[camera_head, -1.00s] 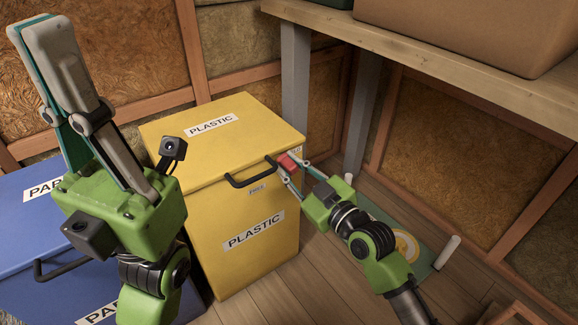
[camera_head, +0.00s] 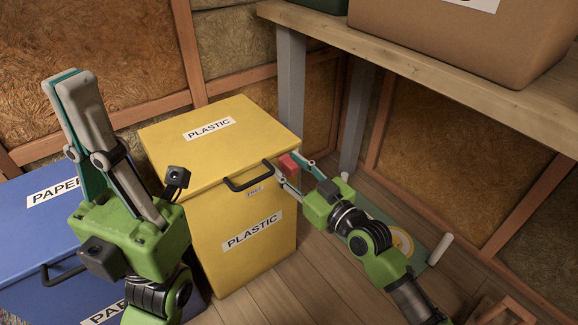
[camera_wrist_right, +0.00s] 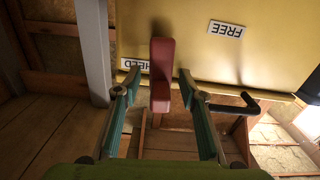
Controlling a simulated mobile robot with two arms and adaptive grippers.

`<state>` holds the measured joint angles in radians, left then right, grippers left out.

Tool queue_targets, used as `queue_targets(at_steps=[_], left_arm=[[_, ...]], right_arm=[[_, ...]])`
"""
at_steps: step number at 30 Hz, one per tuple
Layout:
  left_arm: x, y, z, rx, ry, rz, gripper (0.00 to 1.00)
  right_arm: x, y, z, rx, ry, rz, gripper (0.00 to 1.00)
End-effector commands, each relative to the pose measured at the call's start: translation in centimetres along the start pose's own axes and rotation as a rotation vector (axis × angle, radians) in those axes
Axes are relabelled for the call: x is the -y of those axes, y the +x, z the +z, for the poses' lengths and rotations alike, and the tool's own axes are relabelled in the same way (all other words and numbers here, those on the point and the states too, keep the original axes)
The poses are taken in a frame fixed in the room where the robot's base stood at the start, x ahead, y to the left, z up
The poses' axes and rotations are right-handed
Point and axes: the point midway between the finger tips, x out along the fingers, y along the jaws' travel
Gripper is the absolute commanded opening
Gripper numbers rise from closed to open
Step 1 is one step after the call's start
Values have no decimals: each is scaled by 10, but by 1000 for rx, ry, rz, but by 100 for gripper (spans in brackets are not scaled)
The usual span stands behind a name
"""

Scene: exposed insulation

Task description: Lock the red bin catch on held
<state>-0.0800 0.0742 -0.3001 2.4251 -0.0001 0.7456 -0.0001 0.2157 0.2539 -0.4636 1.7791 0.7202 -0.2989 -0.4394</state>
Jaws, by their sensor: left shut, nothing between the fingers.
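The red catch (camera_head: 289,163) is at the upper right front corner of the yellow PLASTIC bin (camera_head: 270,250). In the right wrist view the red catch (camera_wrist_right: 160,80) stands between the spread fingers of my right gripper (camera_wrist_right: 158,88), with a gap on each side. A HELD label (camera_wrist_right: 134,66) shows upside down just left of the catch, partly covered. A FREE label (camera_wrist_right: 227,29) is further right. In the head view my right gripper (camera_head: 288,168) is open around the catch. My left gripper (camera_head: 72,82) is shut and empty, raised at the left, pointing up.
A black handle (camera_head: 248,182) juts from the yellow bin's front, close beside my right gripper. A blue PAPER bin (camera_head: 30,235) stands left. A wooden shelf (camera_head: 420,70) on grey legs holds a cardboard box (camera_head: 450,35). The floor in front is partly clear.

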Motion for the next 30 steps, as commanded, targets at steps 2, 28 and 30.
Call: queue_targets(at_steps=[2, 28, 30], left_arm=[[0, 0, 0, 0, 0, 0, 0], [0, 0, 0, -1, 0, 0, 0], [0, 0, 0, -1, 0, 0, 0]], right_arm=[[0, 0, 0, 0, -1, 0, 38], [0, -108, 2, 4, -3, 0, 38], [0, -115, 1, 3, -3, 0, 38]])
